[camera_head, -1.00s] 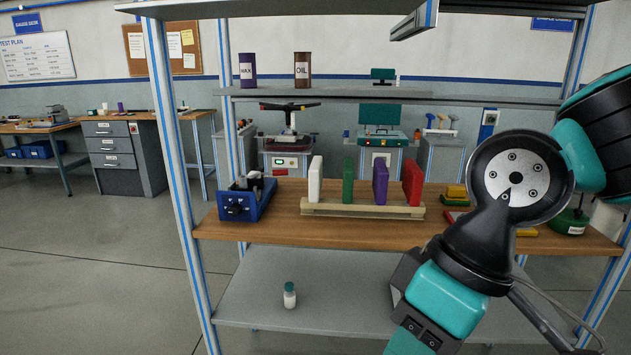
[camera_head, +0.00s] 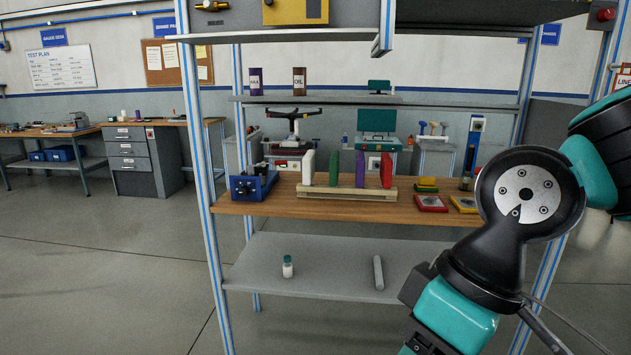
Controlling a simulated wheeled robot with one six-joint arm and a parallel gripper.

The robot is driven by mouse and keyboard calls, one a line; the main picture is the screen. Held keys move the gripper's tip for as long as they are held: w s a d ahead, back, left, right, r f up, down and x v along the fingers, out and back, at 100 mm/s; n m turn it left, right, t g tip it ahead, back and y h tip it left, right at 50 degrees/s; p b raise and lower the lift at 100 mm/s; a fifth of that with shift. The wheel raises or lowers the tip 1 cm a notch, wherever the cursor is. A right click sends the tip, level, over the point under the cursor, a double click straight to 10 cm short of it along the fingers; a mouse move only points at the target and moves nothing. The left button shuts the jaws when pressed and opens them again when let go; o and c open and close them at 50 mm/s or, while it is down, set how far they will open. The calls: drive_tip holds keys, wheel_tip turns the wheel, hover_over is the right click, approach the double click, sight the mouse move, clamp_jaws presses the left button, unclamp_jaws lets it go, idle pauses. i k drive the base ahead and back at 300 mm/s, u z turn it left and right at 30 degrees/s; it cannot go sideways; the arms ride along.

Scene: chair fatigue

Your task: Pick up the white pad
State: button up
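The white pad (camera_head: 308,168) stands upright at the left end of a pale wooden rack (camera_head: 346,194) on the wooden shelf of the workbench. To its right in the same rack stand a green pad (camera_head: 334,168), a purple pad (camera_head: 360,169) and a red pad (camera_head: 386,170). My arm, black and teal, fills the right side of the view, in front of the bench's right part. My gripper is out of the picture, and the arm is well apart from the white pad.
A blue device (camera_head: 252,186) sits just left of the rack. Red and yellow blocks (camera_head: 431,203) lie to the right. A small bottle (camera_head: 288,266) and a grey cylinder (camera_head: 379,272) are on the lower shelf (camera_head: 330,262). Bench posts (camera_head: 202,170) rise at the sides. Floor at left is clear.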

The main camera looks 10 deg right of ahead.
sight(309, 160)
drive_tip(key=u, duration=0.15)
drive_tip(key=k, duration=0.3)
drive_tip(key=z, duration=1.1)
drive_tip(key=i, duration=1.45)
drive_tip(key=u, duration=0.85)
drive_tip(key=i, duration=0.65)
drive_tip(key=u, duration=0.65)
drive_tip(key=i, duration=0.45)
drive_tip(key=z, duration=0.05)
